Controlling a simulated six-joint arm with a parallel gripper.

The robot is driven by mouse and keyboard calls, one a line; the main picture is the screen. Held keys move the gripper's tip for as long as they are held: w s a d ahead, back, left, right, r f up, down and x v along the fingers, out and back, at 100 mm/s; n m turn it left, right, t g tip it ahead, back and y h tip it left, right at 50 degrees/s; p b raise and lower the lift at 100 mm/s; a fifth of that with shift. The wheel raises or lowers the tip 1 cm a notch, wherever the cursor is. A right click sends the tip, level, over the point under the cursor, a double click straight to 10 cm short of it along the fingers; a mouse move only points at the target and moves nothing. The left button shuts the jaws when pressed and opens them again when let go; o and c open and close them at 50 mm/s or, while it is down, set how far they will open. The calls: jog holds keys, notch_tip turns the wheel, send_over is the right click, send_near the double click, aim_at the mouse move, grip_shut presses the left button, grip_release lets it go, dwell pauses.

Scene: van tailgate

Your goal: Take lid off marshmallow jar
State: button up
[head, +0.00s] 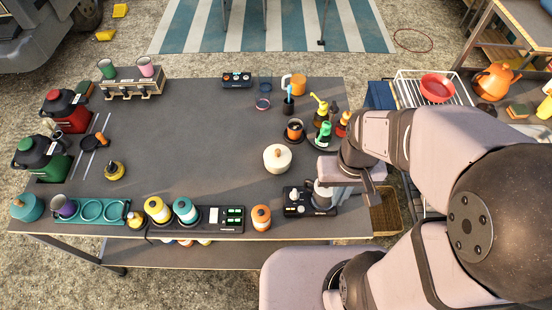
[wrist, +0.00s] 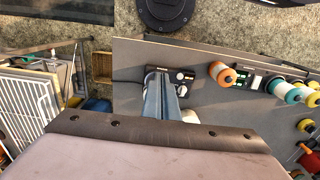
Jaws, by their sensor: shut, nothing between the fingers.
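A cream round jar (head: 277,158) with a small knobbed lid stands near the middle of the table in the head view; its lid is on. No label is readable, so I cannot tell for sure that it is the marshmallow jar. My gripper (head: 349,196) is to the right of this jar, at the table's right side, and apart from it. In the wrist view my gripper (wrist: 160,78) is shut and empty, its fingers over or beside a black device with knobs (wrist: 183,76). A pale round thing (wrist: 190,116) beside the fingers is partly hidden by my gripper.
Bottles (head: 323,132) and an orange mug (head: 298,84) stand behind the cream jar. The table's (head: 190,135) left middle is clear. A wire rack (head: 425,92) is right.

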jog(key=o, duration=2.3)
jog(key=shift+o, duration=0.2)
jog(key=n+b, duration=0.5)
jog(key=n, duration=2.2)
send_over(277, 151)
jog(key=f, duration=0.8)
jog(key=shift+s+d+f, duration=0.15)
jog(key=shift+d, duration=0.05)
jog(key=shift+f+p, duration=0.85)
jog(key=shift+f, duration=0.45)
jog(key=shift+w+a+f+p, duration=0.1)
jog(key=shift+f+p, duration=0.5)
jog(key=shift+f, duration=0.6)
jog(key=shift+w+a+f+p, duration=0.1)
jog(key=shift+f+p, duration=0.45)
jog(key=shift+f, duration=0.6)
